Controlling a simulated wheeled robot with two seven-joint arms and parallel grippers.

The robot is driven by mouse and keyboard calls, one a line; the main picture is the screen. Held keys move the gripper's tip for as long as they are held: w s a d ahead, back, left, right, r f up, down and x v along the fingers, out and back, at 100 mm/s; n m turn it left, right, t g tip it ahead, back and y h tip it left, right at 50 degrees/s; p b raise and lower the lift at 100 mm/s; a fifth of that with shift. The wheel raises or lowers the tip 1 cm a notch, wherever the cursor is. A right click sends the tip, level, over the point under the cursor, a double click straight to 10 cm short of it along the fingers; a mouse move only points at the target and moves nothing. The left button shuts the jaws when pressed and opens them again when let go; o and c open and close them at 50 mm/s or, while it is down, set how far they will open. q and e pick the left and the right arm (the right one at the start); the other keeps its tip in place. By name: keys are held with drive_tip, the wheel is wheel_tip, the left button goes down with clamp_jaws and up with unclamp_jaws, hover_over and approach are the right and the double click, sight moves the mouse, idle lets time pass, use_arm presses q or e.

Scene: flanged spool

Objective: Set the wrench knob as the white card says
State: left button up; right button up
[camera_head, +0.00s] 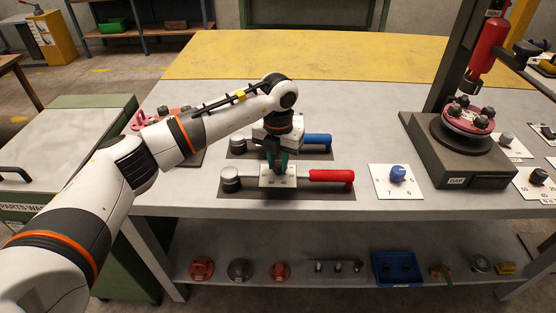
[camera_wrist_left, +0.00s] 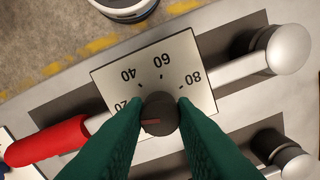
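The wrench with the red handle (camera_head: 332,176) lies on a dark mat on the table. Its white dial plate (camera_head: 266,182) shows 20, 40, 60 and 80, upside down in the left wrist view (camera_wrist_left: 182,48). The dark round wrench knob (camera_wrist_left: 160,108) sits on this plate and bears a reddish-brown mark on its lower left part. My left gripper (camera_wrist_left: 161,103) comes down from above, its green fingertips against both sides of the knob. In the head view the gripper (camera_head: 277,164) hides the knob. I cannot make out a card with an instruction. My right gripper is out of view.
A blue-handled wrench (camera_head: 316,139) lies just behind. A white plate with a blue knob (camera_head: 397,173) is to the right, then a dark press base (camera_head: 455,160) with a red flanged spool (camera_head: 468,117). A yellow surface (camera_head: 310,55) lies behind. Several parts stand on the lower shelf.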

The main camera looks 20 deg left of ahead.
use_arm(q)
drive_tip(key=shift+m, duration=0.3)
drive_tip(key=m+b, duration=0.2)
drive_tip(key=m, duration=0.1)
drive_tip(key=shift+m+b, duration=0.3)
drive_tip(key=shift+b, duration=0.05)
drive_tip(key=m+b, duration=0.1)
drive_tip(key=m, duration=0.1)
drive_tip(key=shift+m, duration=0.3)
drive_tip(key=shift+m+b, duration=0.55)
drive_tip(key=shift+m, duration=0.95)
drive_tip(key=shift+r, duration=0.1)
drive_tip(key=o, duration=1)
